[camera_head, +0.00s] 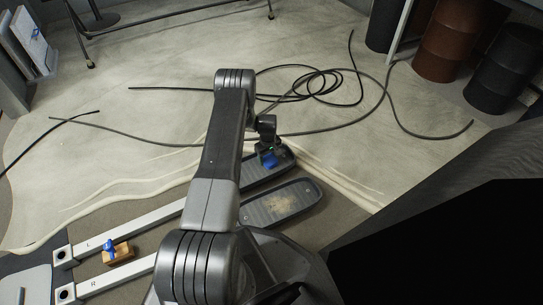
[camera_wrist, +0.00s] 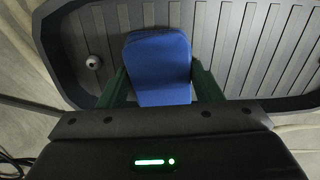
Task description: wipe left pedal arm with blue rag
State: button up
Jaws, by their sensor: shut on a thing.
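My gripper (camera_head: 267,143) is shut on a blue rag (camera_head: 269,160), a folded pad. The wrist view shows the rag (camera_wrist: 158,62) between two green fingers, over a grey ribbed pedal tray (camera_wrist: 225,50). That tray is the upper pedal (camera_head: 284,158) in the head view; whether the rag touches it I cannot tell. A pale straight pedal arm (camera_head: 130,229) runs from this pedal to the lower left, marked with a small letter, perhaps L. My arm hides its middle. A second pale arm (camera_head: 118,274) runs alongside, below it.
The lower pedal (camera_head: 312,194) has a tan dusty patch. A wooden block (camera_head: 122,256) with a blue item on it lies between the pedal arms. Black cables (camera_head: 310,88) coil on the floor beyond. Drums (camera_head: 445,45) stand at upper right.

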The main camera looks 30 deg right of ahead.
aim_at(258, 166)
jog(key=shift+a, duration=2.6)
jog(key=shift+w+a+r, duration=0.1)
jog(key=shift+a, duration=1.6)
jog(key=shift+w+a, duration=0.1)
jog(key=shift+a, duration=1.6)
jog(key=shift+a+f, duration=0.2)
jog(key=shift+a, duration=1.55)
jog(key=shift+r, duration=0.15)
jog(key=shift+r+p, duration=1.1)
jog(key=shift+r, duration=1.8)
jog(key=shift+r, duration=0.1)
jog(key=shift+r+p, duration=0.45)
jog(key=shift+r, duration=0.95)
jog(key=shift+w, duration=0.1)
